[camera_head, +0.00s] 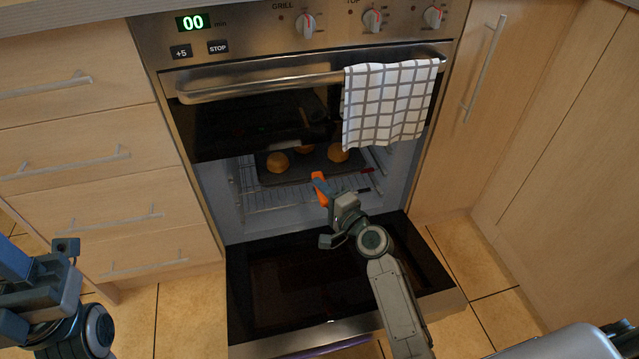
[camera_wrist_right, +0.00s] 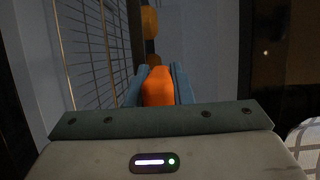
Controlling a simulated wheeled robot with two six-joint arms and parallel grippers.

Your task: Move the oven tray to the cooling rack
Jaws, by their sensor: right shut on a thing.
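The dark oven tray (camera_head: 298,168) with several round golden buns (camera_head: 277,162) lies on the wire rack inside the open oven. My right gripper (camera_head: 320,186) is at the oven's mouth, in front of the tray's near edge. It is shut on an orange grip (camera_wrist_right: 158,88) that shows between its fingers in the right wrist view. The join between the grip and the tray is not clear. My left gripper (camera_head: 12,294) is at the lower left, empty, with its fingers apart and partly cut off by the frame. The cooling rack is not in view.
The oven door (camera_head: 285,285) is folded down below the opening. A checked towel (camera_head: 392,100) hangs from the upper handle bar (camera_head: 260,88), above the opening's right side. Drawers (camera_head: 80,150) stand on the left and cupboards (camera_head: 560,150) on the right. The tiled floor is clear.

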